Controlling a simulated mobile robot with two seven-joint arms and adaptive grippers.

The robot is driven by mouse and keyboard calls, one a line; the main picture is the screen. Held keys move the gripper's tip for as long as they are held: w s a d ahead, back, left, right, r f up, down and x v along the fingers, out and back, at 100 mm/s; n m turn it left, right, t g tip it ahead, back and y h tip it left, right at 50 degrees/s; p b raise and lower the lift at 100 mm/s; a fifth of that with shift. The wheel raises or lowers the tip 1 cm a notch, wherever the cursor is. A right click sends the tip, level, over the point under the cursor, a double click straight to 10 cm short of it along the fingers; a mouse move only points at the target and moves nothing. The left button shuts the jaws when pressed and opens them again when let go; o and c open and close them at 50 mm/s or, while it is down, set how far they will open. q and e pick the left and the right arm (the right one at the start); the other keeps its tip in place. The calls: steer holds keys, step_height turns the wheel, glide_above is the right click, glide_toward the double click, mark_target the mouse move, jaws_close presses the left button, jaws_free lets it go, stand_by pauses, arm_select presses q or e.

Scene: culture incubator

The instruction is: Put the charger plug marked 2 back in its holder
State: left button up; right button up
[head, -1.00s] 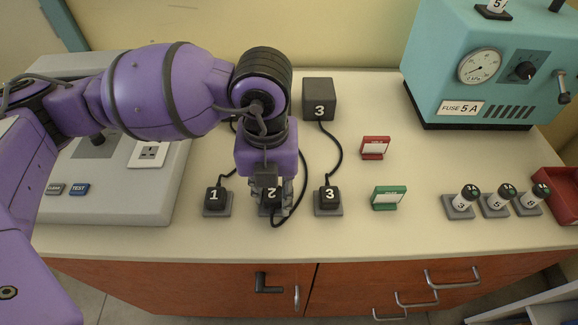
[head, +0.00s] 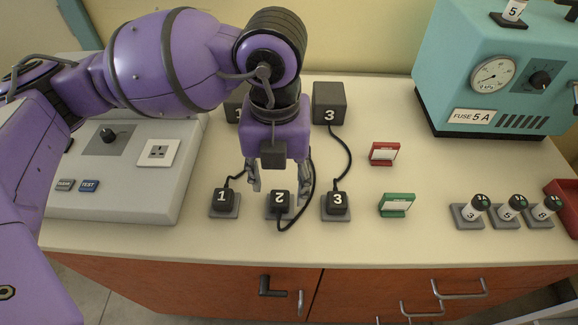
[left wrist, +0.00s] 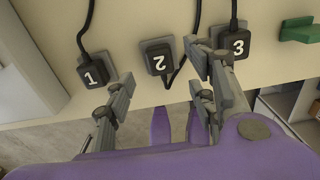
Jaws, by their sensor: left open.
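The charger plug marked 2 (head: 279,200) sits on its grey holder plate (head: 271,215), between plugs 1 and 3. Its cord leaves from the front edge and its number looks upside down, unlike its neighbours. It also shows in the left wrist view (left wrist: 158,62). My left gripper (head: 278,187) is open and empty above and slightly behind plug 2, fingers spread to either side. The fingers look clear of the plug. In the left wrist view, the gripper (left wrist: 160,78) has one finger near plug 1 and one near plug 3. My right gripper is out of view.
Plug 1 (head: 222,196) and plug 3 (head: 337,202) sit on their plates at either side, cords running back. A block marked 3 (head: 329,103) stands behind. Red (head: 384,152) and green (head: 397,203) card stands and several fuses are to the right.

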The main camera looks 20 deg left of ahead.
arm_select(q)
step_height(320, 180, up, 7)
stand_by(0.3)
stand_by(0.4)
